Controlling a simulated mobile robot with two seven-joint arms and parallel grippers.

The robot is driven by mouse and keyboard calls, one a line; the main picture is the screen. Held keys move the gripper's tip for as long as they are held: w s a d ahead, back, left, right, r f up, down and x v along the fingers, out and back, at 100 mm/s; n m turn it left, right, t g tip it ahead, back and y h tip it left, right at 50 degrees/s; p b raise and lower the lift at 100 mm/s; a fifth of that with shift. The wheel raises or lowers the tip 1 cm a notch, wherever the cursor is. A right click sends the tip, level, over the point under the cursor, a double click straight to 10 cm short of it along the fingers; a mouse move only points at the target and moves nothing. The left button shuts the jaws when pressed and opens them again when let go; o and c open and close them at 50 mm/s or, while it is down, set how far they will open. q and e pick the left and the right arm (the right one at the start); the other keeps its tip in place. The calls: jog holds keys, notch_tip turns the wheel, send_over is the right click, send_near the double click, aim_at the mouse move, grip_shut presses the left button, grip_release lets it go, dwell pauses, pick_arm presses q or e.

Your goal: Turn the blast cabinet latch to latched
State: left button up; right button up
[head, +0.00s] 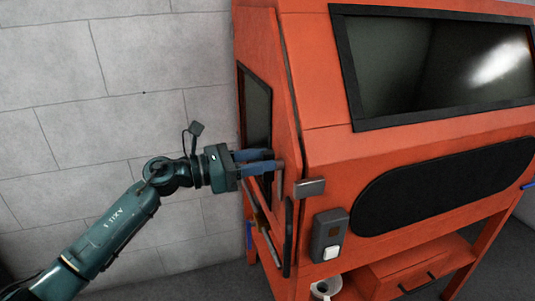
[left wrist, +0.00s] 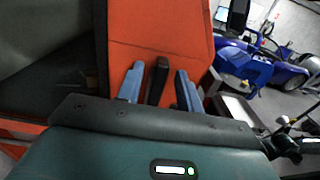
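The orange blast cabinet (head: 320,130) fills the right of the head view. On its left side is a door with a dark window (head: 257,110). A short grey latch handle (head: 280,180) hangs near that door's front edge, and a grey metal block (head: 310,187) sits on the corner beside it. My left gripper (head: 274,161) reaches in from the left at the handle. In the left wrist view, a dark upright handle (left wrist: 157,82) stands between the two blue fingers, with gaps on both sides. The fingers look open around it. My right gripper is not in view.
A grey switch box (head: 329,237) is on the cabinet front below the latch. A long dark bar (head: 289,238) runs down the door edge. A grey block wall (head: 100,90) stands behind my arm.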

pick_arm(q)
jog(key=shift+x, duration=1.05)
grip_shut()
